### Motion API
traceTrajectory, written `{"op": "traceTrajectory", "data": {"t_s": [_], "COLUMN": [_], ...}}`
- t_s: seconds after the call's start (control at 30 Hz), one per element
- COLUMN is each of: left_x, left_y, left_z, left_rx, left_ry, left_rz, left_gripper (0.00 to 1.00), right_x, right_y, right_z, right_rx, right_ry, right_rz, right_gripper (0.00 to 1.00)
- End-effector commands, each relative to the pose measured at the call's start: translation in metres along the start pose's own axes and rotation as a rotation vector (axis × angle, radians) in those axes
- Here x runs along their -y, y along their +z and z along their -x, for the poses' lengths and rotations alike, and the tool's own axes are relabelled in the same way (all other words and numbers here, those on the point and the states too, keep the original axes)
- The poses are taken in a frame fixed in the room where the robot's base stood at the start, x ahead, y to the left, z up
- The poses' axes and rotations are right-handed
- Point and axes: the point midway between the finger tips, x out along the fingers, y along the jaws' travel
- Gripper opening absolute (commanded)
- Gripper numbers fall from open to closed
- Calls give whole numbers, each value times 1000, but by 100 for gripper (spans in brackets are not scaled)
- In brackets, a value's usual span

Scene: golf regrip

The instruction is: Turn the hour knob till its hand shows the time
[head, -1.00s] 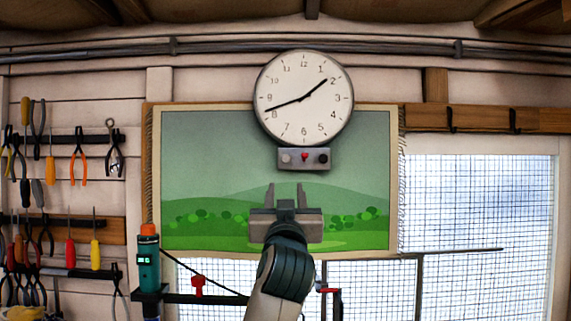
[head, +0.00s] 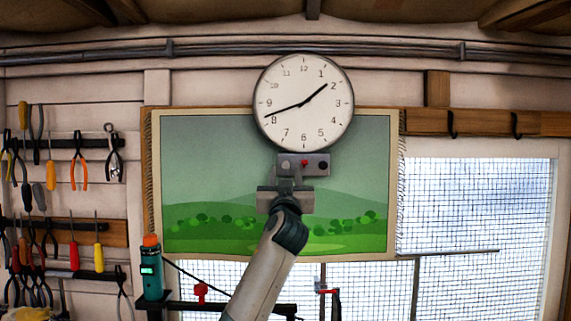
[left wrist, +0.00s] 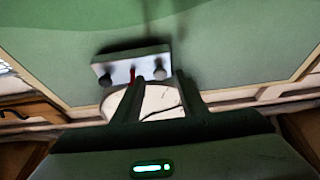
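The round white clock (head: 303,125) hangs on the wall. Its shorter hand points near 2 and its longer hand between 8 and 9. Below it is a grey control box (head: 291,158) with a red piece (head: 304,163) in the middle and a dark knob (head: 322,166) at right. My left gripper (head: 291,170) is open, its fingers in front of the box's left part, hiding the left knob. I cannot tell which knob is the hour knob. My right gripper is out of view.
A green landscape hanging (head: 215,150) covers the wall behind the box. Pliers and screwdrivers hang on racks at left. A teal device (head: 151,272) with an orange top and lit display stands at lower left. A mesh-covered window (head: 480,220) is at right.

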Motion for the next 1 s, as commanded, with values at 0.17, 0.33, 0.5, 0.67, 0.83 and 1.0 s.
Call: {"op": "traceTrajectory", "data": {"t_s": [0.17, 0.33, 0.5, 0.67, 0.83, 1.0], "left_x": [0, 0, 0, 0, 0, 0], "left_y": [-2, -1, 0, 0, 0, 0], "left_z": [-17, -24, -25, -25, -25, -25], "left_rx": [0, 0, -1, -1, 0, 0], "left_ry": [-1, 0, 0, 0, 0, 1], "left_rz": [-2, -1, 0, 0, 0, -3], "left_gripper": [38, 38, 38, 38, 0, 0], "right_x": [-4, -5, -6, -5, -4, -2], "right_y": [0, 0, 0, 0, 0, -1], "right_z": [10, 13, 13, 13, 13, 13], "right_rx": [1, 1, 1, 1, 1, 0], "right_ry": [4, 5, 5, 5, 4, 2], "right_rz": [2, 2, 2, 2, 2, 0], "right_gripper": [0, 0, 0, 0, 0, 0]}}
